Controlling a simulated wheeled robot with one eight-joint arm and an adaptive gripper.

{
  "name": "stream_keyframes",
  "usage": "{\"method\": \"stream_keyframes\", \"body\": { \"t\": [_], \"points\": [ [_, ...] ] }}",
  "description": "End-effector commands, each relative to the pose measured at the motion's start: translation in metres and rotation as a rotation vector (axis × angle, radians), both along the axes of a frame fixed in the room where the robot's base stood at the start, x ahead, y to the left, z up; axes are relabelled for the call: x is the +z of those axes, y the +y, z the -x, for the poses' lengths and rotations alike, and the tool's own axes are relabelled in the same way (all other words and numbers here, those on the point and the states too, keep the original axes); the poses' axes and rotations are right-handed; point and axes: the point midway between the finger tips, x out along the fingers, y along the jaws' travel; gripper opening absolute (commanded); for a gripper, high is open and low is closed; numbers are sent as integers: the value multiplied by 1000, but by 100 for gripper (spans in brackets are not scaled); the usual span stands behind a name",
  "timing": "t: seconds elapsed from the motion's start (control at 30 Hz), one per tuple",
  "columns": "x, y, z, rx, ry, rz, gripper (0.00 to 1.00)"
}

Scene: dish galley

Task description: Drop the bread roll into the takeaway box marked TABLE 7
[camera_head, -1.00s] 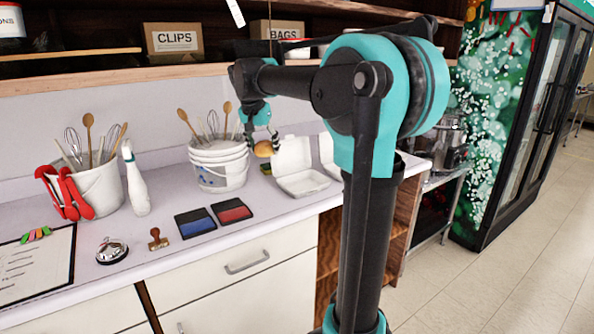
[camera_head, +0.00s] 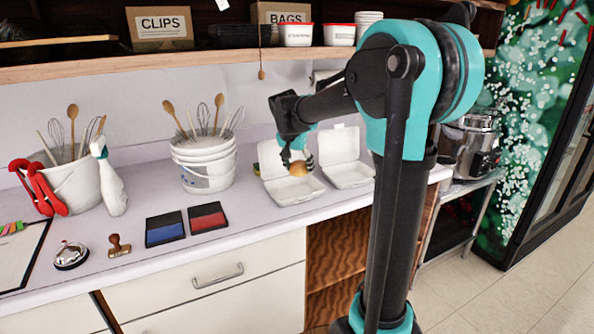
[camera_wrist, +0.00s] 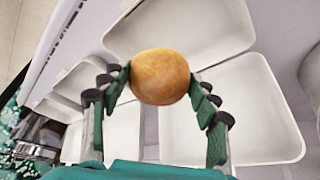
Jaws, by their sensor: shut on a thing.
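The golden-brown bread roll (camera_wrist: 160,77) is held between the two fingers of my gripper (camera_wrist: 158,85). In the head view the roll (camera_head: 298,169) hangs over the left one of two open white takeaway boxes, and my gripper (camera_head: 298,160) points down at it. The left box (camera_head: 292,190) and the right box (camera_head: 349,175) stand side by side with their lids up at the back. In the wrist view an open box (camera_wrist: 260,110) lies below the roll. I cannot read a TABLE 7 marking on either box.
A white bucket of whisks and spoons (camera_head: 205,165) stands left of the boxes. A blue pad (camera_head: 165,229) and a red pad (camera_head: 208,217) lie in front of it. A shelf edge (camera_head: 150,68) runs above the counter. The counter ends just right of the boxes.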

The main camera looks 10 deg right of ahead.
Motion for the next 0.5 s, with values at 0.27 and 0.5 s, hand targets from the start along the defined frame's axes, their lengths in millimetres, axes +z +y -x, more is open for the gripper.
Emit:
{"method": "stream_keyframes", "body": {
  "t": [0.27,0.5],
  "points": [
    [-28,0,0,0,0,0,40],
    [-50,0,0,0,0,0,40]
  ]
}}
